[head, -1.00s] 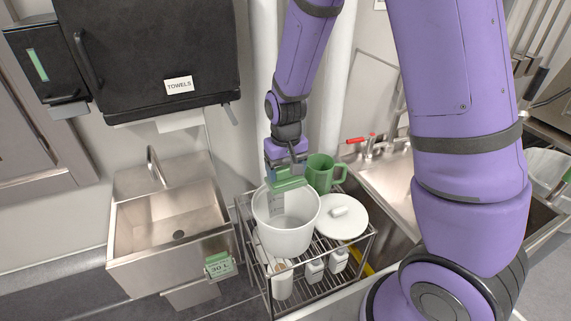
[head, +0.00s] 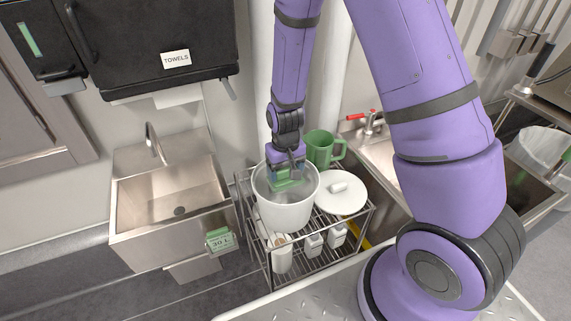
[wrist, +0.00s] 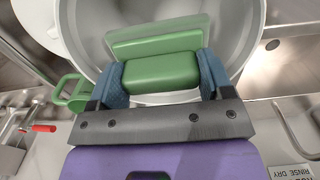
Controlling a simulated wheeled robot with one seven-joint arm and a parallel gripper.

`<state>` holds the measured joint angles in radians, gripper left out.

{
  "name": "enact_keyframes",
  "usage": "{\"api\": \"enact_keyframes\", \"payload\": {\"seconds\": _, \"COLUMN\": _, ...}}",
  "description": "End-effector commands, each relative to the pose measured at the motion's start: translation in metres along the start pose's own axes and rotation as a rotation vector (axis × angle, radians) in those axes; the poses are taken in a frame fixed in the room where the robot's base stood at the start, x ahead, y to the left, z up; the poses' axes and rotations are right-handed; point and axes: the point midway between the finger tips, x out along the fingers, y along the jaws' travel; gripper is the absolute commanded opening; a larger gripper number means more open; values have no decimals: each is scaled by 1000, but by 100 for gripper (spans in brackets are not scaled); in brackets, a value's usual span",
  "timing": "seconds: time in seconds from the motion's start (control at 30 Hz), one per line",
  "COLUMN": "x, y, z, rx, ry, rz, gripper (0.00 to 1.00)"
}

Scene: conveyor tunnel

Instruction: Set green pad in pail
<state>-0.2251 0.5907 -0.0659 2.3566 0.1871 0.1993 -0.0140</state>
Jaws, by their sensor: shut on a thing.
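The green pad (wrist: 160,72) is a block held between the two blue fingertips of my gripper (wrist: 163,78). In the head view the pad (head: 286,184) is inside the mouth of the white pail (head: 286,216), below the rim. My gripper (head: 288,172) is shut on it and reaches down into the pail from above. The wrist view shows the pail's inner wall (wrist: 238,30) around the pad. I cannot tell whether the pad touches the bottom.
The pail stands on a wire rack (head: 262,246). A green pitcher (head: 321,149) is behind it and a white lid (head: 341,194) lies at its right. White bottles (head: 337,234) sit on the lower shelf. A steel sink (head: 168,196) is at left, a towel dispenser (head: 150,40) above.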

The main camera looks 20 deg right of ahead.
Motion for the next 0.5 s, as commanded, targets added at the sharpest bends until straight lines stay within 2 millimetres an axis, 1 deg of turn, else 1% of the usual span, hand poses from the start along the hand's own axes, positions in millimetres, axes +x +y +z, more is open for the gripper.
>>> {"api": "enact_keyframes", "payload": {"seconds": 0.37, "x": 3, "y": 0, "z": 0, "rx": 1, "ry": 1, "rz": 0, "gripper": 31}}
{"api": "enact_keyframes", "payload": {"seconds": 0.4, "x": 3, "y": 0, "z": 0, "rx": 1, "ry": 1, "rz": 0, "gripper": 80}}
{"api": "enact_keyframes", "payload": {"seconds": 0.5, "x": 3, "y": 0, "z": 0, "rx": 1, "ry": 1, "rz": 0, "gripper": 100}}
